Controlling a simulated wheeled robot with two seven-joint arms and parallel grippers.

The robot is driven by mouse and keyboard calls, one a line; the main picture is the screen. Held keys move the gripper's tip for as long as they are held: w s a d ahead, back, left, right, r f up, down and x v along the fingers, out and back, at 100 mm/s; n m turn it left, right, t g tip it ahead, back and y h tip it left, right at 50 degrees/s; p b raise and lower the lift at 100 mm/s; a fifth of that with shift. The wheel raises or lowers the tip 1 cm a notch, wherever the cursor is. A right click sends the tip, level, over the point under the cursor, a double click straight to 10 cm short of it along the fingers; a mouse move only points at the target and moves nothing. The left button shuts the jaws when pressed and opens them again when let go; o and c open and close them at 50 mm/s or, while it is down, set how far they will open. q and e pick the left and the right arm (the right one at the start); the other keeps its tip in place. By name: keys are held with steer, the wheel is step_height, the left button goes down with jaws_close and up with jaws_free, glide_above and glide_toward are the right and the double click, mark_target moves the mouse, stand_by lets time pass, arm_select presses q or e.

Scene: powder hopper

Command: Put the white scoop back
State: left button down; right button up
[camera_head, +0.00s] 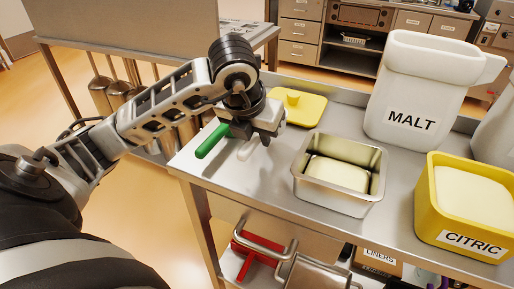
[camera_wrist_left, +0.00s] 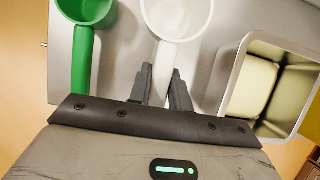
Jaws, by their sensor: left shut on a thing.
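The white scoop lies at the table's left end, with its handle (camera_head: 247,149) showing below my left gripper (camera_head: 260,137) in the head view. The left wrist view shows its round white bowl (camera_wrist_left: 178,18) beyond the fingers. My left gripper (camera_wrist_left: 162,76) is shut on the scoop's handle, its two dark fingers on either side of it. I cannot tell whether the scoop touches the table. The gripper hides the scoop's bowl in the head view. My right gripper is not in view.
A green scoop (camera_head: 212,141) lies close on the left. A metal pan (camera_head: 345,199) with a pale block stands to the right. A yellow lid (camera_head: 299,107) lies behind, near the MALT container (camera_head: 408,119). A yellow CITRIC tub (camera_head: 433,222) stands at far right.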

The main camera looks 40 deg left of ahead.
arm_select(q)
steer(key=f, duration=0.3)
steer(key=shift+w+a+f, duration=0.15)
steer(key=shift+a+f, duration=0.05)
steer(key=shift+f, duration=0.15)
steer(key=c, duration=1.3)
jaws_free()
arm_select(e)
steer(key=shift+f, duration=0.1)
arm_select(q)
steer(key=p+v, duration=0.2)
steer(key=v, duration=1)
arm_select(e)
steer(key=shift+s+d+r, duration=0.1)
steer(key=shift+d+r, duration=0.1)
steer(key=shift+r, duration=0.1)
